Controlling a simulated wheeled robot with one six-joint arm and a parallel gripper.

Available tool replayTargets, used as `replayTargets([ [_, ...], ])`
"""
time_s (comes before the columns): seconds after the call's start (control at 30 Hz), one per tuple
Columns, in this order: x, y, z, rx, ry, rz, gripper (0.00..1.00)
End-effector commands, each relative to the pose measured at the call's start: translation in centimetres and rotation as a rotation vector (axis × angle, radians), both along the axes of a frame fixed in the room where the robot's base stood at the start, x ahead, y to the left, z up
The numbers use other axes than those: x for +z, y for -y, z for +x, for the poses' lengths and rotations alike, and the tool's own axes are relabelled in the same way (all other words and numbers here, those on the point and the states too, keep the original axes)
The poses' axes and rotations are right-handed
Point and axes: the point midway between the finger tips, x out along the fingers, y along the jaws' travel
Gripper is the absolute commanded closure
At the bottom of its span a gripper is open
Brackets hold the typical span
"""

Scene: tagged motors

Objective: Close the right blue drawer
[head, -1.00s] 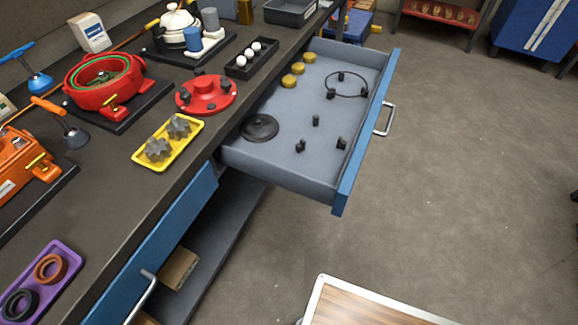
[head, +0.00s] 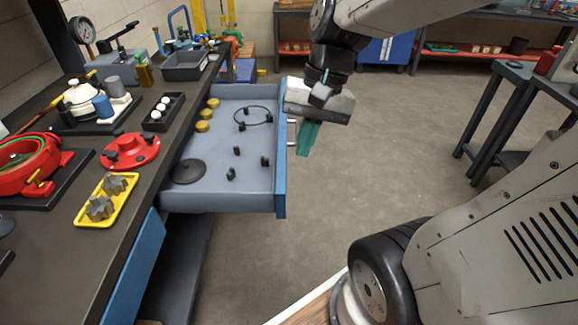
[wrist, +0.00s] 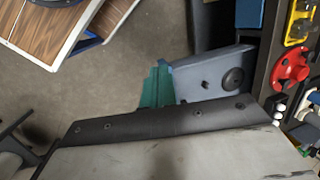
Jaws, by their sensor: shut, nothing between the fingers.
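The right blue drawer (head: 281,170) stands pulled out from the workbench in the head view. Its grey tray holds a black disc, yellow round pieces, a thin black ring and several small black parts. Part of the drawer (wrist: 205,78) also shows in the wrist view. My gripper (head: 308,138) has teal fingers, closed together and empty, pointing down just outside the drawer front, beside its silver handle (head: 292,133). The teal fingers (wrist: 157,87) also show in the wrist view against the drawer's edge. I cannot tell whether they touch it.
The bench top (head: 75,255) carries a yellow tray (head: 106,199), a red flanged part (head: 130,150) and a black tray of white balls (head: 163,112). Another blue drawer front (head: 135,270) is below, closer to me. The floor right of the open drawer is clear. A dark table stands at right.

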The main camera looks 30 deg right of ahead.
Motion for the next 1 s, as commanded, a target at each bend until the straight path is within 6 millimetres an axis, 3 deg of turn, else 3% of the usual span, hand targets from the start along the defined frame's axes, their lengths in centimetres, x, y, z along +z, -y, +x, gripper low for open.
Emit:
replayTargets([
  [0.1,-2.5,2.5,3.5,-0.273,-0.085,0.131,1.00],
  [0.3,-7.6,8.5,8.3,-0.747,-0.208,0.345,1.00],
  [0.43,-11.4,13.0,10.0,-1.036,-0.281,0.469,1.00],
  [0.6,-15.5,17.5,10.8,-1.306,-0.348,0.585,1.00],
  [0.8,-17.6,19.5,11.0,-1.434,-0.378,0.640,1.00],
  [1.0,-19.4,18.1,11.9,-1.439,-0.384,0.642,1.00],
])
